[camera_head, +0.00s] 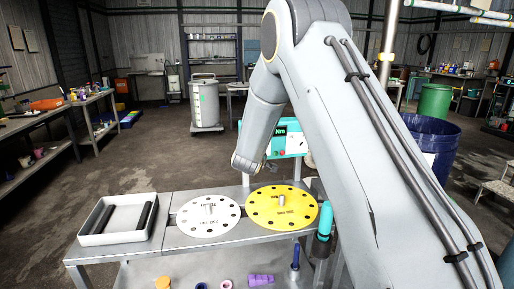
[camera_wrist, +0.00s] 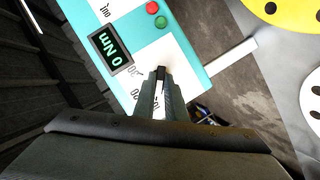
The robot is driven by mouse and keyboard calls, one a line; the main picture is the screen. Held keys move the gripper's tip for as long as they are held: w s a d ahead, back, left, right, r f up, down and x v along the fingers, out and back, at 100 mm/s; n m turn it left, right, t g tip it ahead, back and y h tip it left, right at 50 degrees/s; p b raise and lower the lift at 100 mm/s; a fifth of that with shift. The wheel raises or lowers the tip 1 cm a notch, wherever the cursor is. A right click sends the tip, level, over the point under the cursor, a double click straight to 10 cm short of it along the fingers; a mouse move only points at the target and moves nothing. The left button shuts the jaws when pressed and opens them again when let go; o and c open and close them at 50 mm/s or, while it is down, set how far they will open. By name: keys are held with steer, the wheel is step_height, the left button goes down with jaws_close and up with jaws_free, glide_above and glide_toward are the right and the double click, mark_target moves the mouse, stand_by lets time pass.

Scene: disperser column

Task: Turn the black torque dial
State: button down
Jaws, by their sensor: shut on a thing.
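The torque control box (camera_wrist: 190,62) is turquoise and white, with number marks printed on its face. Its black display (camera_wrist: 111,48) reads "0 Nm" in green. The black torque dial (camera_wrist: 160,72) shows only as a small dark piece at my fingertips; the fingers hide most of it. My gripper (camera_wrist: 160,77) is shut on the dial, its fingers reaching in to the box's face. In the head view the box (camera_head: 297,145) stands behind the work table, partly covered by my arm. The dial cannot be made out there.
A green button (camera_wrist: 152,8) and a red button (camera_wrist: 161,22) sit on the box near the display. A white disc (camera_head: 208,228) and a yellow disc (camera_head: 262,212) lie on the table. A white tray (camera_head: 87,240) is at left. A turquoise-topped tool (camera_head: 325,222) stands at the right edge.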

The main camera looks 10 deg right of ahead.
steer(key=c, duration=1.8)
jaws_free()
steer(key=shift+a, duration=0.1)
steer(key=b+v, duration=0.1)
steer(key=v, duration=0.6)
steer(key=shift+s+b, duration=0.35)
steer(key=shift+a+r, duration=0.1)
steer(key=shift+r, duration=0.05)
steer(key=s+d+f+m+g+y, duration=0.1)
steer(key=s+f+m+g, duration=0.1)
steer(key=s, duration=1.1)
steer(key=s+d+f+m+g+y, duration=0.1)
steer(key=s+f+g, duration=0.4)
steer(key=s, duration=0.9)
steer(key=s+d+f+m+g+y, duration=0.1)
steer(key=s+f+m+g, duration=0.3)
steer(key=s, duration=1)
steer(key=g+y, duration=0.1)
steer(key=g, duration=0.1)
steer(key=shift+g+y, duration=0.3)
